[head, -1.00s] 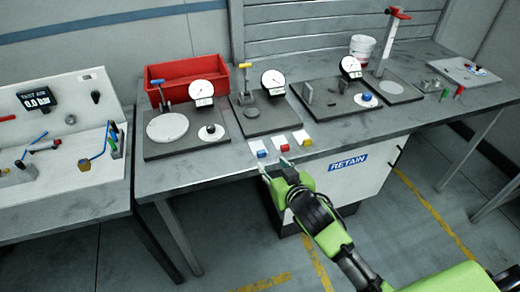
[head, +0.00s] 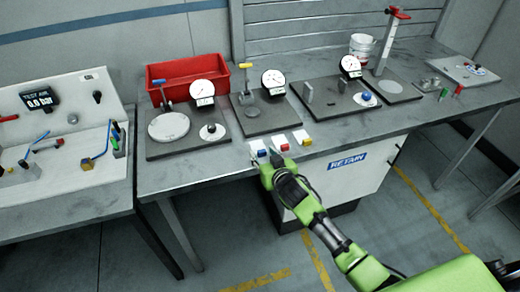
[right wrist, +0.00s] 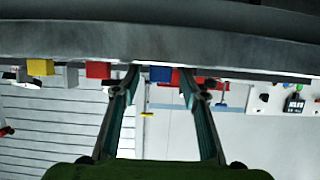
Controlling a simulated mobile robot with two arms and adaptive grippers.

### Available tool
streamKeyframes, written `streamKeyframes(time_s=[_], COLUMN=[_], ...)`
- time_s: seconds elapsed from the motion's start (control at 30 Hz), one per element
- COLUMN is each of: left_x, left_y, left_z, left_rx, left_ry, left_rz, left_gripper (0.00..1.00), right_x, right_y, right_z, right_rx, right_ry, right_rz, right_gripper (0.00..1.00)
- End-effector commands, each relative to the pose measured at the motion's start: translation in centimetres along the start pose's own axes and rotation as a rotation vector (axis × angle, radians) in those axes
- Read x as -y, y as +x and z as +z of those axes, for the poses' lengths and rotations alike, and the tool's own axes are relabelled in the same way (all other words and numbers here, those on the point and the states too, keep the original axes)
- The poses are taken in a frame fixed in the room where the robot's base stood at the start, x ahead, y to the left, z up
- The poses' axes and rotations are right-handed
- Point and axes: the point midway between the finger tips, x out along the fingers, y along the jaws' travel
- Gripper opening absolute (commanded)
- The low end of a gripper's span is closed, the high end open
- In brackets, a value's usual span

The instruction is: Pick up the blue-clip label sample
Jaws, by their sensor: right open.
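The blue-clip label sample (head: 262,152) lies at the front edge of the bench, leftmost of a row of three white labels with coloured clips. My right gripper (head: 266,158) is open at the edge, its fingers reaching toward this sample. In the right wrist view, which looks upside down, the blue clip (right wrist: 160,74) shows between the two open fingertips (right wrist: 159,78). I cannot tell whether the fingers touch it. My left gripper is not in view.
Close to the right sit the red-clip sample (head: 285,147) and the yellow-clip sample (head: 307,142). Behind them stand dial gauges on dark plates (head: 283,122) and a red bin (head: 222,73). The bench front between the samples and the left end is clear.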

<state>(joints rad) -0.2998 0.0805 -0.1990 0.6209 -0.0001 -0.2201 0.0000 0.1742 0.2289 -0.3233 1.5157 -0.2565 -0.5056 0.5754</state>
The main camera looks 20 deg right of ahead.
Motion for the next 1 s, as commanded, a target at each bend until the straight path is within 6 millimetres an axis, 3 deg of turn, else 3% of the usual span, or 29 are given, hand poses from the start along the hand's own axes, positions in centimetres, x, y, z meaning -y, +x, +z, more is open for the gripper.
streamKeyframes(time_s=[0.27, 0.37, 0.4, 0.77, 1.0], left_x=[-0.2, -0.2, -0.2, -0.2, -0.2], left_y=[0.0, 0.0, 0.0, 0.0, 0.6], left_z=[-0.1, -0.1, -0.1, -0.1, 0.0], left_rx=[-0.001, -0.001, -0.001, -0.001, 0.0], left_ry=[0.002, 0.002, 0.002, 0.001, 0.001], left_rz=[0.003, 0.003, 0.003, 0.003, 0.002], left_gripper=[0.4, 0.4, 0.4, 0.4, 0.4], right_x=[0.0, 0.0, 0.0, 0.0, 0.0], right_y=[0.1, 0.1, 0.1, 0.1, -0.4], right_z=[0.0, 0.0, 0.0, 0.0, -1.4], right_rx=[0.0, 0.0, 0.0, 0.0, -0.005], right_ry=[0.0, 0.0, 0.0, 0.0, -0.001], right_rz=[-0.001, -0.001, -0.001, 0.0, -0.001], right_gripper=[0.38, 0.12, 0.09, 0.09, 0.09])
